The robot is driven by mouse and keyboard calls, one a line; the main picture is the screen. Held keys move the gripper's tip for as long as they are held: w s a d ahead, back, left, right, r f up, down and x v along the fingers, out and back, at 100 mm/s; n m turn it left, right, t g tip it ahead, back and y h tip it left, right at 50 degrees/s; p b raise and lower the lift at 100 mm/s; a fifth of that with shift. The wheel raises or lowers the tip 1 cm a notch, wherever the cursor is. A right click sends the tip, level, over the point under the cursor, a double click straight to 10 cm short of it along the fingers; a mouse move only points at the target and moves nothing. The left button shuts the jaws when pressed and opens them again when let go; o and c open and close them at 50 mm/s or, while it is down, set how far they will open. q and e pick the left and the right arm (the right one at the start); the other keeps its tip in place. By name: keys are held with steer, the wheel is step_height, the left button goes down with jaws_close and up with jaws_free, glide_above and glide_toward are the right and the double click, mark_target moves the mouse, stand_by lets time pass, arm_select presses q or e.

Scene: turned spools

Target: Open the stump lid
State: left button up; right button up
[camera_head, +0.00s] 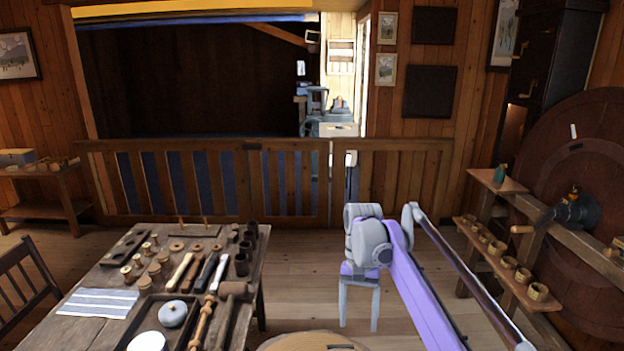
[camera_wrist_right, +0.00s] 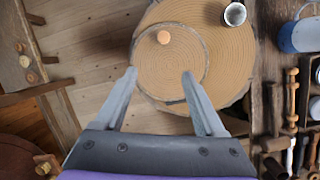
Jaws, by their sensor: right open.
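The stump (camera_wrist_right: 222,60) is pale wood with growth rings and a rough bark edge. In the wrist view its round lid (camera_wrist_right: 185,48) lies flat on top, marked off by a dark ring, with a small light wooden knob (camera_wrist_right: 164,37). The stump also shows at the bottom edge of the head view (camera_head: 300,342), mostly cut off. My right gripper (camera_wrist_right: 159,74) is open and empty, pointing at the lid, with the knob beyond its fingertips, roughly in line with the gap. In the head view my right gripper (camera_head: 359,327) hangs fingers down. My left gripper is not in view.
A metal cup (camera_wrist_right: 235,14) stands on the stump's edge beside the lid. A workbench (camera_head: 90,277) with spools, tools and a tray is to the left. A rack of small wooden rings (camera_head: 495,248) and a big wheel stand right. The floor behind is clear.

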steer(key=s+d+f+n+t, duration=0.1)
steer(key=s+d+f+t, duration=0.1)
steer(key=s, duration=0.6)
steer(key=s+d+f+n+t, duration=0.1)
steer(key=s+d+f+t, duration=0.1)
steer(key=s+f+t, duration=0.2)
steer(key=s+d+f+n+t, duration=0.1)
steer(key=s+d+f+t, duration=0.1)
steer(key=s, duration=0.9)
step_height(320, 180, down, 2)
steer(key=shift+s+d+f+n+t, duration=0.15)
steer(key=shift+s+d+n+t, duration=0.2)
steer(key=shift+t, duration=0.55)
steer(key=shift+s+d+f, duration=0.1)
steer(key=shift+s+f, duration=0.1)
steer(key=shift+f, duration=0.05)
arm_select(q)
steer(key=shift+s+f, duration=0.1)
arm_select(e)
steer(key=shift+w, duration=0.1)
